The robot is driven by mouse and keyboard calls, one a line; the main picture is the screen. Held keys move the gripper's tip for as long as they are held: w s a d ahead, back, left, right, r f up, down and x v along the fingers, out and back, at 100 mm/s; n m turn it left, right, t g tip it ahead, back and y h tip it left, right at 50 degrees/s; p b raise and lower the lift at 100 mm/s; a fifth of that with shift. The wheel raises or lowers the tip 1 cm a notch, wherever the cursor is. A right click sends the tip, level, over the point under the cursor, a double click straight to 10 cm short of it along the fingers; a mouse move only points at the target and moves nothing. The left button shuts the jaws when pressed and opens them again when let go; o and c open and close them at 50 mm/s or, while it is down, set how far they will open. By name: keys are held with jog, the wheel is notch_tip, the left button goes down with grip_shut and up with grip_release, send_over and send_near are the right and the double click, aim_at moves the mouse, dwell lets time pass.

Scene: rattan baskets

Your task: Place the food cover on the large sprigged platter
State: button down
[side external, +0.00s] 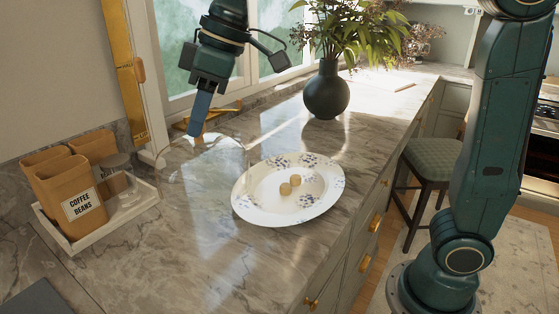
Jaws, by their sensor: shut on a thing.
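The food cover (205,155) is a clear, see-through dome with a small wooden knob on top. It is at the left of the counter, and its outline is faint. My gripper (200,122) points down and is shut on the knob. The large sprigged platter (243,213) is white with blue floral sprigs on its rim. It lies on the counter to the right of the cover, with a few small tan round pieces (290,186) on it. I cannot tell whether the cover's lower rim touches the counter.
A white tray (75,243) at the left holds coffee canisters (78,200) and a glass jar (115,180). A dark vase (326,92) with leafy stems stands behind the platter. The counter (200,255) in front is clear. Its right edge drops to drawers.

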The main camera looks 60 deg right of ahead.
jog(key=w+d+r+m+h, duration=0.1)
jog(key=d+m+h, duration=0.5)
jog(key=d+m, duration=1.7)
jog(key=d+f+n, duration=0.3)
jog(key=f, duration=0.5)
jog(key=d+f+n, duration=0.2)
jog(key=d+f, duration=0.1)
jog(key=f, duration=0.4)
jog(key=shift+w+d+f+n, duration=0.2)
jog(key=shift+f+n, duration=0.2)
jog(key=shift+f, duration=0.1)
jog(key=shift+f, duration=2.15)
jog(key=c, duration=1.2)
grip_release()
